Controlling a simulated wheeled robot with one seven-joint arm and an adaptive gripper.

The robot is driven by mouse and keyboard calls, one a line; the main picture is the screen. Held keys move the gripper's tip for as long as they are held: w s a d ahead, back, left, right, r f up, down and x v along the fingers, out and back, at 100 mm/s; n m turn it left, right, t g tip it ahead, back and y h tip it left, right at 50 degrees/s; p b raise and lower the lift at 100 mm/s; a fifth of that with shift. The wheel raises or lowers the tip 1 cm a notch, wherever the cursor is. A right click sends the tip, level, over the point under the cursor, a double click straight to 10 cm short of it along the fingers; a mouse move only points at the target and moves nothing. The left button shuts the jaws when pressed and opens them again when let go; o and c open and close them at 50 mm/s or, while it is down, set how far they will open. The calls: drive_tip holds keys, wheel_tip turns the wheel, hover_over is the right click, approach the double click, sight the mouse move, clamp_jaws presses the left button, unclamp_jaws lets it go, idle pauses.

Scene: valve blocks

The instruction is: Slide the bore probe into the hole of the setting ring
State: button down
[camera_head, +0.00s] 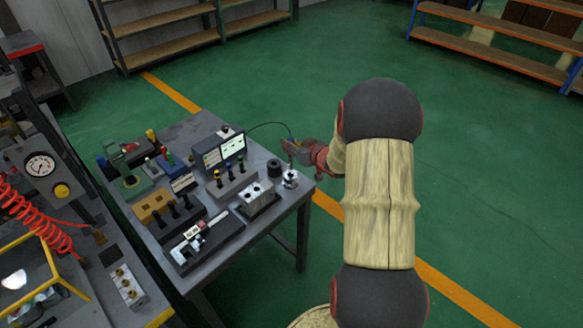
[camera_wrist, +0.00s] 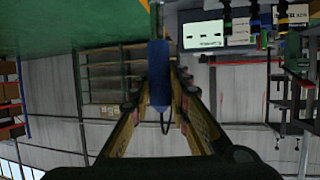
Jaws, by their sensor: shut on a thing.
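My gripper (camera_head: 291,146) is above the right corner of the bench, shut on the bore probe. In the wrist view the blue handle of the bore probe (camera_wrist: 160,75) sits between the two fingers of my gripper (camera_wrist: 160,92). A thin cable runs from the probe towards the display unit. A silvery round piece (camera_head: 290,180), apparently the setting ring, stands at the bench corner just below my gripper. Its hole is too small to make out. The probe's tip is not clear, and I cannot tell whether it touches the ring.
A dark cylinder (camera_head: 274,168) stands close to the left of the silvery piece. The floor to the right is free.

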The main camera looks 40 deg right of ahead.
sight(292, 159)
wheel_tip(292, 159, down, 7)
drive_tip(key=shift+r+b, duration=0.1)
drive_tip(key=shift+b, duration=0.85)
drive_tip(key=shift+f, duration=0.2)
drive_tip(key=c, duration=1.7)
unclamp_jaws()
